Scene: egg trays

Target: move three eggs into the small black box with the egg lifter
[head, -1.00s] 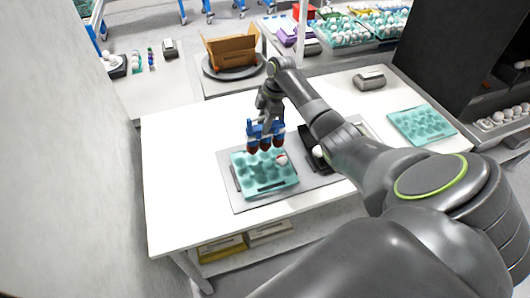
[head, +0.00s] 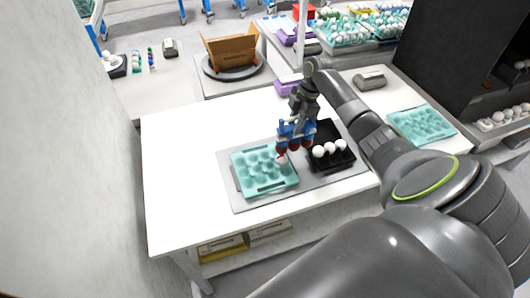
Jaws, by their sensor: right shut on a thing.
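My right gripper (head: 303,108) is shut on the blue egg lifter (head: 286,132), which has reddish-brown cups hanging below it. The lifter hangs between the teal egg tray (head: 263,188) and the small black box (head: 343,162). The other visible tray hollows look empty. The back of the box is partly hidden by the lifter. My left gripper is out of view.
Tray and box stand on a grey mat (head: 240,203) on a white table (head: 180,160). Another teal tray (head: 422,124) lies at the right, with a grey device (head: 369,80) behind it. The table's left side is clear.

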